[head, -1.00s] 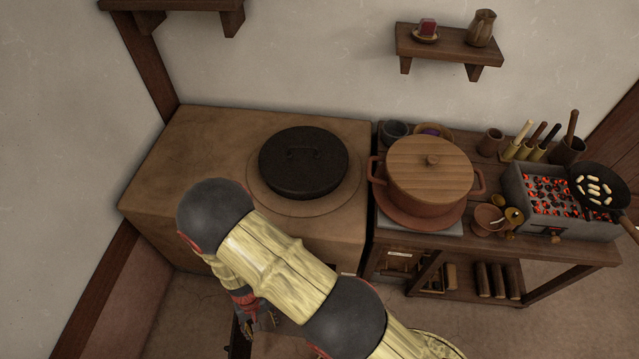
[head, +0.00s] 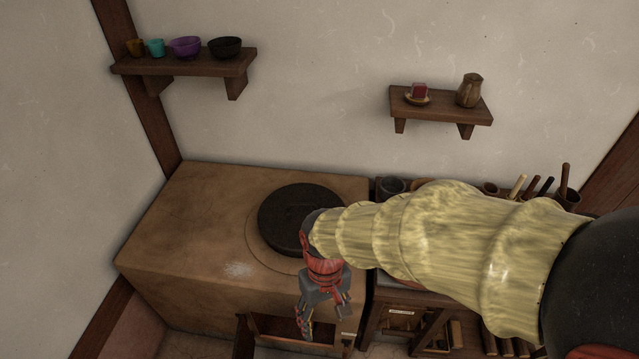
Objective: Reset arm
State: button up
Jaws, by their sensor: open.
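My arm reaches in from the right edge of the head view and covers much of the right-hand table. My gripper (head: 324,318) hangs below the arm's end, pointing down, in front of the clay stove block. Its fingers are apart, with nothing seen between them. The dark round lid (head: 295,208) sits on the clay block (head: 190,225), partly hidden behind the arm's end. A pale powdery patch (head: 238,269) lies on the block's top, left of my gripper.
A wooden drawer-like frame (head: 262,327) is low at the block's front, close to my gripper. A shelf (head: 200,66) holds several bowls and cups; another shelf (head: 440,106) holds a red block and a jug. The pot and brazier are hidden behind my arm.

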jog(key=s+d+r+m+t+p, duration=0.1)
jog(key=d+r+m+t, duration=0.4)
jog(key=d+r, duration=1.3)
notch_tip(320, 180, up, 2)
jog(key=shift+s+r+t, duration=0.25)
jog(key=shift+s+t, duration=0.3)
jog(key=shift+t, duration=0.55)
jog(key=shift+c, duration=0.4)
